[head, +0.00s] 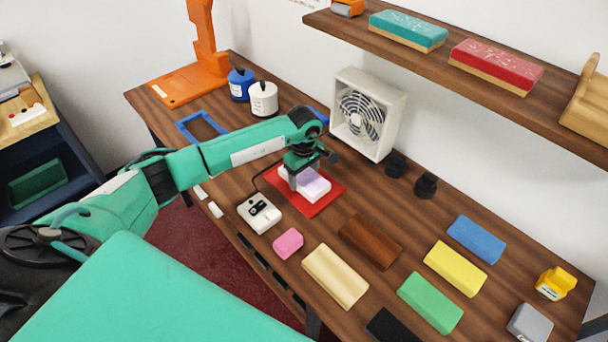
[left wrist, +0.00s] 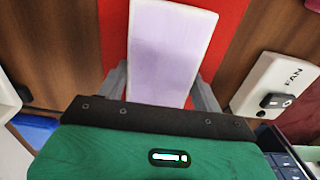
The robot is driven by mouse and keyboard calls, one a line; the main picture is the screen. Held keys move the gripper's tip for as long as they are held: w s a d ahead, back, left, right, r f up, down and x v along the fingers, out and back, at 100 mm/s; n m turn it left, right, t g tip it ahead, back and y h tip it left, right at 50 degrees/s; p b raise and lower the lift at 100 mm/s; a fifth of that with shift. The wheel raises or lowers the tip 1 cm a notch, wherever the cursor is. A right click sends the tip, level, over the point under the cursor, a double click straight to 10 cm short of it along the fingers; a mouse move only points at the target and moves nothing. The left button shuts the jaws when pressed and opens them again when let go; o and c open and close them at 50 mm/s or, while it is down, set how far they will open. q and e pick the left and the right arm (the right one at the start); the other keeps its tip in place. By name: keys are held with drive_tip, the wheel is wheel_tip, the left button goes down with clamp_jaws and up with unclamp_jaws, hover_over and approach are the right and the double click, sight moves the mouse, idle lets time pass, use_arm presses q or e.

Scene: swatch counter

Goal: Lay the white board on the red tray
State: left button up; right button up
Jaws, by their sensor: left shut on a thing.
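The white board (head: 313,189) is a pale block with a faint lilac tint on top. It is over the red tray (head: 325,204), a flat red sheet on the wooden counter. My left gripper (head: 298,177) is above the tray, shut on the board. In the left wrist view the board (left wrist: 168,55) sits between the two grey fingers, with the red tray (left wrist: 228,35) showing on both sides. I cannot tell whether the board touches the tray. My right gripper is not in view.
A white fan switch box (head: 260,213) and a pink block (head: 288,243) are in front of the tray. A fan (head: 366,112) stands behind. Several coloured blocks, including a brown one (head: 370,242), lie to the right. A shelf (head: 470,80) overhangs the back.

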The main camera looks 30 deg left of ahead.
use_arm(q)
drive_tip(key=o, duration=1.1)
drive_tip(key=shift+o, duration=0.2)
